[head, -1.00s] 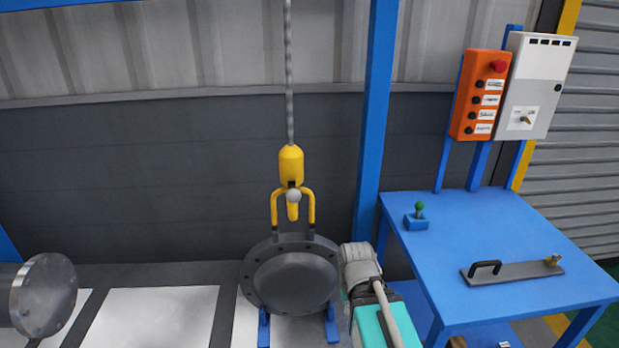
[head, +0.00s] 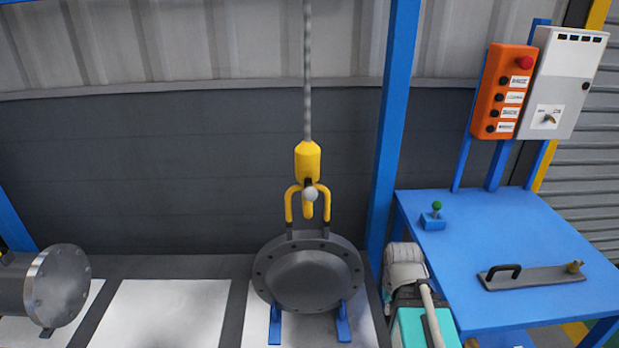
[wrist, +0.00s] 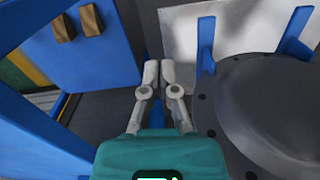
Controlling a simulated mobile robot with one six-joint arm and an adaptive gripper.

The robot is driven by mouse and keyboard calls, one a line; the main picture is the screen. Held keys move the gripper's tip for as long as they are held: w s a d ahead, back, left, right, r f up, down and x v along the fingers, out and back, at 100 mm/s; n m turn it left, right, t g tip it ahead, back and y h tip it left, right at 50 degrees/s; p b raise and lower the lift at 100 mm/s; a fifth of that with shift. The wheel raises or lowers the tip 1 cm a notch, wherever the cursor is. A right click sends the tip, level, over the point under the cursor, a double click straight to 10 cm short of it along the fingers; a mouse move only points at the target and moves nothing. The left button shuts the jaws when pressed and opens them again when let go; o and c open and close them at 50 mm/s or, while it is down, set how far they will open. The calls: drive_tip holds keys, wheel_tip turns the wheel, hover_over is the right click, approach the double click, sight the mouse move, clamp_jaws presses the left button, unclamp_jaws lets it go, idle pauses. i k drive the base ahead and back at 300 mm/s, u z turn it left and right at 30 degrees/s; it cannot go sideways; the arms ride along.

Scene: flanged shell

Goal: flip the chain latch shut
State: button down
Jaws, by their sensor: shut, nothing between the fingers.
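A yellow hook (head: 307,165) hangs on a grey chain (head: 308,70) above the flanged shell (head: 306,275). A pale ball knob (head: 310,194) with a dark piece behind it sits on the hook's front. It looks like the chain latch, but I cannot tell whether it is open or shut. Yellow prongs run from the hook down to dark lugs on the shell's top. My gripper (wrist: 158,70) is shut and empty in the wrist view, left of the shell's round face (wrist: 285,110). In the head view my arm is right of the shell, and the fingers are hidden.
A blue table (head: 500,235) at right carries a green-knobbed lever (head: 434,217) and a grey bar with a handle (head: 530,277). A blue post (head: 393,120) stands between hook and table. An orange button box (head: 503,90) is above. A flanged pipe (head: 50,288) lies at far left.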

sight(310, 193)
drive_tip(key=k, duration=1.75)
drive_tip(key=u, duration=0.75)
drive_tip(key=i, duration=1)
